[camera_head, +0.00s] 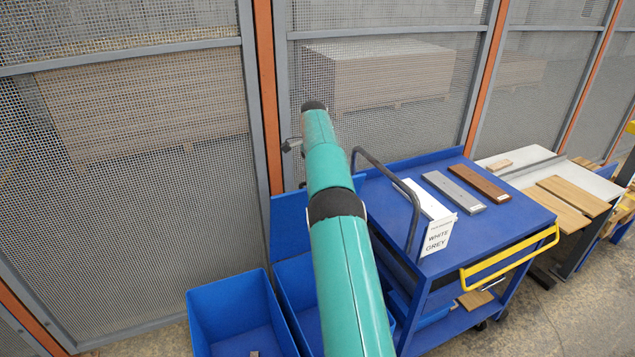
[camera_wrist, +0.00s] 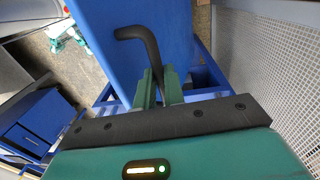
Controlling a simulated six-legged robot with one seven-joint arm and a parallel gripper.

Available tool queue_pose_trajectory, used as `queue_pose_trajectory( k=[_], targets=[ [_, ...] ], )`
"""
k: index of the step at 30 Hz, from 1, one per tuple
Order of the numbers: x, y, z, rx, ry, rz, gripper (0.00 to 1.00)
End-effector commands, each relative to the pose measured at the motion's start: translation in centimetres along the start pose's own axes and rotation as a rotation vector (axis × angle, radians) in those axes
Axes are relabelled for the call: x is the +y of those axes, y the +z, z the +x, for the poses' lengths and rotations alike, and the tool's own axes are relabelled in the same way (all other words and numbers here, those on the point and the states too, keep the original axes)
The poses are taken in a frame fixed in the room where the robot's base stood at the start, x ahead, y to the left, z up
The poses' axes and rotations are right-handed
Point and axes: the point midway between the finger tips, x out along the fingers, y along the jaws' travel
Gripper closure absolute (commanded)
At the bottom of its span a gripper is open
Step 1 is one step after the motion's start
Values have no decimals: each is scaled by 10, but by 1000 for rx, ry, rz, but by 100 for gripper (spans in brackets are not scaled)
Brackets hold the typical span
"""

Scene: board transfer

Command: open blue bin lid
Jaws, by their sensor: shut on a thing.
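In the wrist view my gripper (camera_wrist: 158,75) is shut on a black bent handle (camera_wrist: 139,33), which rises from between the two teal fingers. A broad blue panel (camera_wrist: 108,62), apparently the bin lid, fills the middle of that view behind the handle. In the head view a blue panel (camera_head: 288,225) stands raised at the back of a blue bin (camera_head: 296,285), beside my teal arm. My arm hides part of this bin and panel. The fingers and handle cannot be made out in the head view.
A second blue bin (camera_head: 233,310), open at the top, stands left. A blue cart (camera_head: 475,235) carrying white, grey and brown boards and a sign (camera_head: 438,236) is close on the right. A mesh fence (camera_head: 150,170) runs behind. A table (camera_head: 520,172) with boards stands farther right.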

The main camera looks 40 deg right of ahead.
Motion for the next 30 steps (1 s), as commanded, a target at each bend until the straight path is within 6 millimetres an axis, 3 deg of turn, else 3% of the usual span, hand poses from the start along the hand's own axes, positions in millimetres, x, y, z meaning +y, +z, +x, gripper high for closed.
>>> queue_pose_trajectory(
  k=[14,15,18,30],
  targets=[
    [-2,0,4,1,6,-2,100],
    [-2,1,4,1,6,-2,86],
    [-2,1,3,1,5,-2,67],
    [-2,0,-3,2,0,-1,67]
  ],
)
